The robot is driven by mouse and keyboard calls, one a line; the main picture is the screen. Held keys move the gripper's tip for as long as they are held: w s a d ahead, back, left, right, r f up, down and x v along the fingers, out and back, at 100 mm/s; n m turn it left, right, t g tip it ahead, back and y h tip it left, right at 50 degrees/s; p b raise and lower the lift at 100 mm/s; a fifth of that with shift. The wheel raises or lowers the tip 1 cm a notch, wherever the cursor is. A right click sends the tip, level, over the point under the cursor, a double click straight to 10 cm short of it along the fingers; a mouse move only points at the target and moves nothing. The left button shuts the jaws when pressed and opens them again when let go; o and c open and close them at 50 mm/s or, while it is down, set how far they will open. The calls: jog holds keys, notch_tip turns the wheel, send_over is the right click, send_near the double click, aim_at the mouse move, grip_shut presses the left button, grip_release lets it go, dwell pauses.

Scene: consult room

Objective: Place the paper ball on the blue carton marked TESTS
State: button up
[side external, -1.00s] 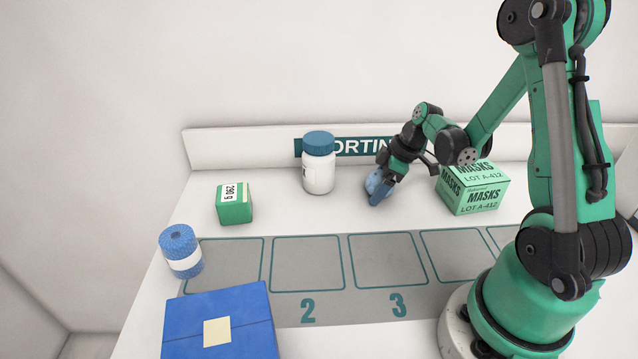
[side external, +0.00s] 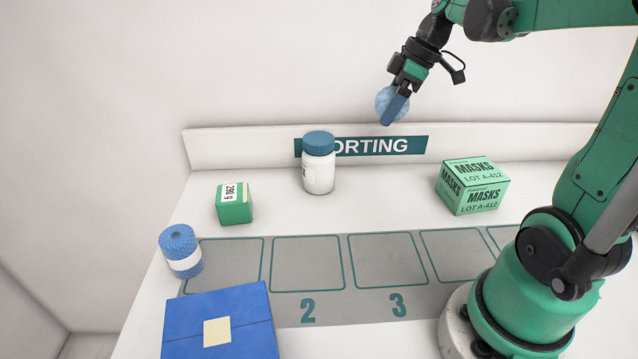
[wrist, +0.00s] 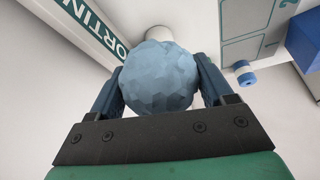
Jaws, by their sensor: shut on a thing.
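The paper ball (side external: 388,101) is light blue and faceted. My gripper (side external: 394,106) is shut on it and holds it high above the back of the table, in front of the wall. In the wrist view the ball (wrist: 157,78) sits between both fingers. A blue carton (side external: 220,325) with a cream label stands at the front left of the table, partly cut off by the picture's lower edge. No TESTS mark is legible on its visible faces. A corner of it shows at the right of the wrist view (wrist: 305,38).
A white bottle (side external: 318,172) with a blue cap stands at the back. A green box (side external: 234,205) and a blue roll (side external: 181,252) stand at the left. A green MASKS box (side external: 472,188) stands at the right. The marked mat squares (side external: 388,262) are clear.

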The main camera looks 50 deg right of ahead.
notch_tip(320, 180, up, 2)
jog(key=shift+r, duration=0.1)
jog(key=shift+w+a+r, duration=0.1)
jog(key=shift+a+r, duration=0.1)
jog(key=shift+r, duration=0.1)
jog(key=w+a+r+n+g+y, duration=0.1)
jog(key=w+a+r+n, duration=0.1)
jog(key=a, duration=0.4)
jog(key=w+a+r+n, duration=0.1)
jog(key=w+a+n, duration=0.15)
jog(key=a, duration=0.25)
notch_tip(320, 180, up, 7)
jog(key=n+g, duration=0.5)
jog(key=n, duration=0.7)
send_over(209, 345)
jog(key=d, duration=0.1)
jog(key=shift+y, duration=0.4)
jog(key=f, duration=1.9)
jog(key=shift+w+d, duration=0.1)
jog(key=shift+w, duration=0.15)
